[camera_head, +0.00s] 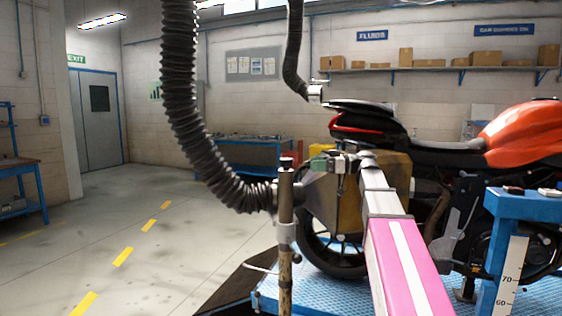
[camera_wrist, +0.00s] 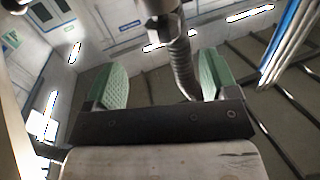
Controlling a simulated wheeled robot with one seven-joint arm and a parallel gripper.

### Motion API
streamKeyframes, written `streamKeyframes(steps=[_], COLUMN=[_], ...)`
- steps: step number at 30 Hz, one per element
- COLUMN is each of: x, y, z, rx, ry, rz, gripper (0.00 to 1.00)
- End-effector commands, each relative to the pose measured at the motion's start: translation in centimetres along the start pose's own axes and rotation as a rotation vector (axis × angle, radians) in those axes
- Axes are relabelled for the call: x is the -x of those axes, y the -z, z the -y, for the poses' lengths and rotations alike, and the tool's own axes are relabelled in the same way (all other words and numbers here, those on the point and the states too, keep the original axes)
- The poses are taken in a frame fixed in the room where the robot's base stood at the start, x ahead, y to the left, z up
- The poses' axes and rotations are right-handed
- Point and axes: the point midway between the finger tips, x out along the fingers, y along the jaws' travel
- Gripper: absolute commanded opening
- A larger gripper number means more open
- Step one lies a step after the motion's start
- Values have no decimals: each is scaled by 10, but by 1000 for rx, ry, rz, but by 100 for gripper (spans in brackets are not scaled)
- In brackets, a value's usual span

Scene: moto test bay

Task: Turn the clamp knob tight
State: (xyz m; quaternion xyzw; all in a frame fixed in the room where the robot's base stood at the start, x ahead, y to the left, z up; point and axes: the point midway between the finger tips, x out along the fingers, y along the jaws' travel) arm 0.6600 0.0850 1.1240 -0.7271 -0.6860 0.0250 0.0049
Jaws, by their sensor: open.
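My gripper (camera_head: 330,167) is at the end of my pink and grey arm, just right of an upright metal post (camera_head: 286,205). The wrist view shows my gripper (camera_wrist: 160,80) open, its two green pads wide apart with nothing held. The post has a dark cap on top and a pale clamp collar (camera_head: 285,233) lower down, with a small knob-like part (camera_head: 297,258) below it. I cannot tell for sure which part is the clamp knob. A grey metal fitting (camera_wrist: 162,12) shows beyond the pads at the top of the wrist view.
A thick black ribbed hose (camera_head: 185,110) hangs down and ends at the post. An orange motorcycle (camera_head: 445,145) stands behind my arm on a blue platform (camera_head: 335,293). A blue stand (camera_head: 512,208) is at the right. The floor on the left is open.

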Motion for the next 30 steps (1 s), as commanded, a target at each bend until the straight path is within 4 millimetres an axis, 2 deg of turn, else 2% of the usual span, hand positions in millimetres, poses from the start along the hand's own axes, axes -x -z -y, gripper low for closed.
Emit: streamKeyframes(steps=[3, 8, 21, 30], x=[2, -7, -78, -104], y=[14, 16, 18, 18], z=[2, 3, 4, 4], rx=[38, 45, 43, 42], ry=[13, 18, 18, 16], rz=[-26, -31, -29, -29], gripper=[80, 80, 80, 80])
